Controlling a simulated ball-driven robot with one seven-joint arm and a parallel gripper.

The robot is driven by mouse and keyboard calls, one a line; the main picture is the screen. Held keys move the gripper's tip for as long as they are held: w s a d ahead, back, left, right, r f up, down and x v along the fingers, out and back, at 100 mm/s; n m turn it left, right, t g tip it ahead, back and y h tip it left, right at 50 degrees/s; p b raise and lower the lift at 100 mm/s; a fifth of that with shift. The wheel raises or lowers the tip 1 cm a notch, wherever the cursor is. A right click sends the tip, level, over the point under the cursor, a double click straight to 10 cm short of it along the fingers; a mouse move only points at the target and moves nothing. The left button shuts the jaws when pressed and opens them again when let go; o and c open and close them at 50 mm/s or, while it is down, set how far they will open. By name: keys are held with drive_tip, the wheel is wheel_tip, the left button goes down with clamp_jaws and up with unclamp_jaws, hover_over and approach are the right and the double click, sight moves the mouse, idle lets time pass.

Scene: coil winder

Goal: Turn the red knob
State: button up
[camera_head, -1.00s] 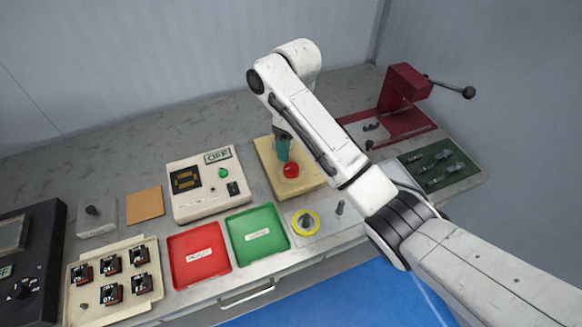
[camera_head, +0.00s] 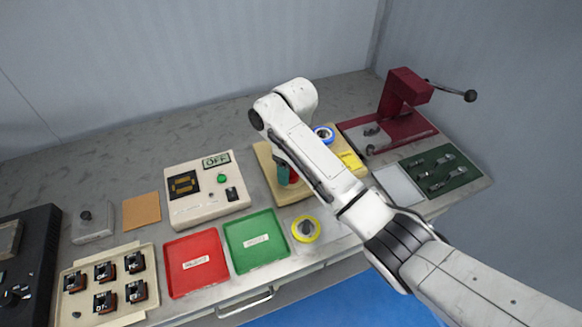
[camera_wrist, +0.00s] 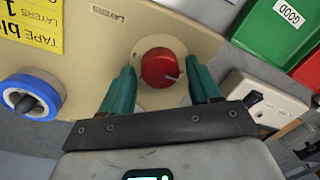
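The red knob (camera_wrist: 160,68) is round, with a pale pointer line toward its lower right in the wrist view. It sits on a beige panel (camera_wrist: 90,30) with a label reading LAYERS. My gripper (camera_wrist: 160,72) is open, with one teal finger on each side of the knob. A gap shows between the knob and each finger; I cannot tell how deep the fingers reach. In the head view my gripper (camera_head: 284,176) is over the beige panel, and my arm and finger hide most of the knob.
A blue-rimmed roll (camera_wrist: 30,97) and a yellow note (camera_wrist: 30,25) are on the same panel. A dark red press (camera_head: 400,105) is at the right.

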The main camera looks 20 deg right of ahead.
drive_tip(key=c, duration=0.8)
drive_tip(key=shift+c, duration=0.2)
